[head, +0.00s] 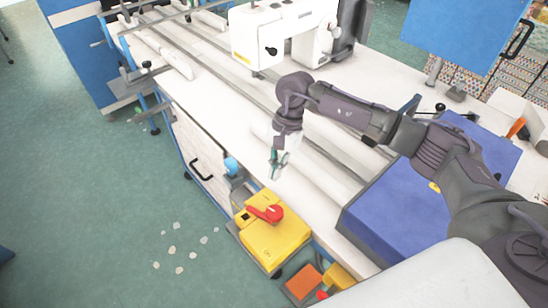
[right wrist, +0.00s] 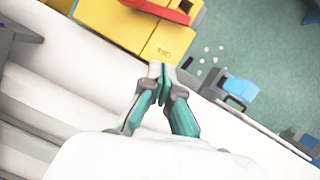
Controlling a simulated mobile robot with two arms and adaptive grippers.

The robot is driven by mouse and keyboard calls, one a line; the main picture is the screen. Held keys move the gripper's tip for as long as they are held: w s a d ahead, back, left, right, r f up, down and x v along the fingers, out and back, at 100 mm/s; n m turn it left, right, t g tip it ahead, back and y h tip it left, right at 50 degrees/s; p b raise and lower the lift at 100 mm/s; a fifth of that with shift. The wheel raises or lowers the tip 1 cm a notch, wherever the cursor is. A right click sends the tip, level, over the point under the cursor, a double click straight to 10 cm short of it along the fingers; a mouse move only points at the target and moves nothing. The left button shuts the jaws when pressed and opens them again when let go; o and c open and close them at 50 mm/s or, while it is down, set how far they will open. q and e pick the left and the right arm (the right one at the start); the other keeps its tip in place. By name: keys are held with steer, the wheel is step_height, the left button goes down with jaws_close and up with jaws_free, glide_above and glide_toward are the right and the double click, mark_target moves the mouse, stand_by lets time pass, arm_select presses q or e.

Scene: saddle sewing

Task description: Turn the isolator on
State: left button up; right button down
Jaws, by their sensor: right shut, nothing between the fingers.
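The isolator is a yellow box (head: 274,243) with a red rotary handle (head: 267,213) on its top, mounted at the front side of the sewing table. The handle points to the left in the head view. In the right wrist view the yellow box (right wrist: 120,22) and part of the red handle (right wrist: 160,9) show at the top edge. My right gripper (head: 276,172) is shut and empty, above the table edge, behind the box and apart from the handle. It also shows in the right wrist view (right wrist: 161,68). My left gripper is not in view.
A white sewing machine (head: 284,34) stands at the back of the white table (head: 210,75). A blue box (head: 420,195) lies right of my gripper. An orange-red block (head: 303,283) sits near the yellow box. The green floor at left is mostly open, with pale scraps.

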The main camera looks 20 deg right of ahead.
mark_target(260, 208)
steer(key=p+x, duration=0.1)
steer(key=x, duration=0.4)
steer(key=shift+w+a+f+p, duration=0.1)
steer(key=shift+f+p, duration=0.3)
steer(key=s+a+p, duration=0.2)
steer(key=shift+a+r, duration=0.1)
steer(key=shift+a, duration=0.25)
steer(key=shift+s+a, duration=0.15)
steer(key=shift+a, duration=0.15)
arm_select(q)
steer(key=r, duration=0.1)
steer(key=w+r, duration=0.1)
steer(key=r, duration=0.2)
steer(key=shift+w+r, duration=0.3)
arm_select(e)
steer(key=shift+d, duration=0.1)
